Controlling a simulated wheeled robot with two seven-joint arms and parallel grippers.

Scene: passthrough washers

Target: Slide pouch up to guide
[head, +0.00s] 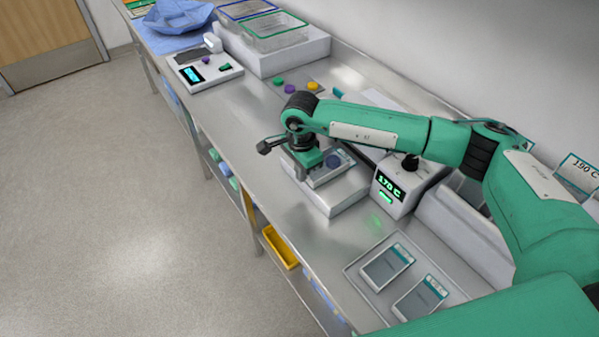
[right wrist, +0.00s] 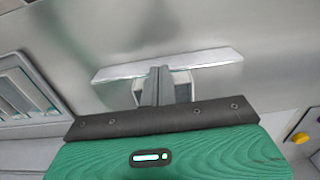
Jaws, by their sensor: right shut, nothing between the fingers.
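A pouch (head: 330,170) with a pale face and a teal band lies on the white platform (head: 335,197) in front of the sealer (head: 397,190). My right gripper (head: 303,172) is shut and empty, low at the left end of this pouch. In the right wrist view my shut right fingers (right wrist: 165,87) point down at a pale strip (right wrist: 205,59); I cannot tell whether they touch anything. The guide cannot be made out surely, as my arm covers part of the platform's back. My left gripper is not in view.
Two more pouches (head: 388,267) lie in a shallow tray (head: 359,290) at the front right. A scale-like device (head: 204,74), clear bins (head: 275,32) and a blue wrap (head: 177,17) stand at the far end. Coloured caps (head: 290,88) lie mid-bench. The left bench strip is clear.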

